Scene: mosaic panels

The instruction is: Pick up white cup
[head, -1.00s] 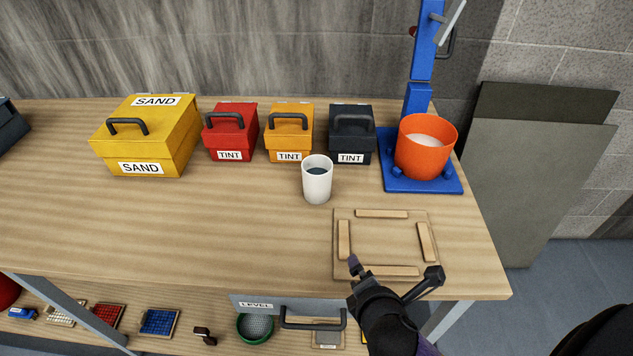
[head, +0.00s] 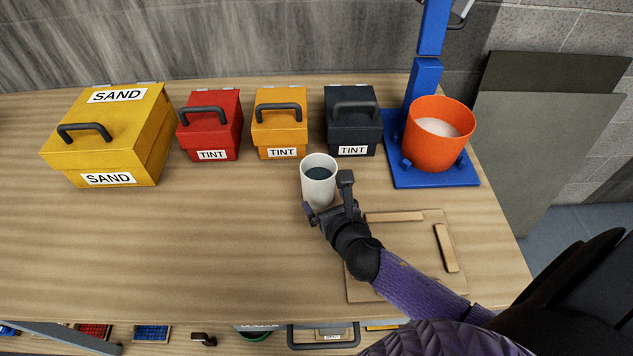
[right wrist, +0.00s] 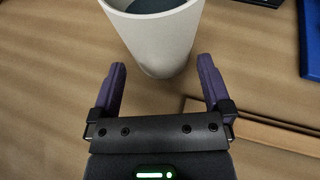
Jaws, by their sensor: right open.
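The white cup (head: 318,183) stands upright on the wooden workbench in the head view, with dark liquid or a dark inside at its top. My right gripper (head: 328,198) is at the cup's near side, its jaws open. In the right wrist view the cup (right wrist: 158,42) stands just ahead, its lower part centred between the two spread purple fingers of the gripper (right wrist: 162,82). I see a gap on each side and no clear contact. The cup's lower right side is partly hidden by a finger in the head view. My left gripper is not in view.
Behind the cup stand a red tint box (head: 211,126), an orange tint box (head: 279,124) and a black tint box (head: 352,122). A yellow sand box (head: 112,135) is at left. An orange bucket (head: 438,137) sits on a blue stand (head: 436,177). A wooden frame board (head: 420,265) lies under my right arm.

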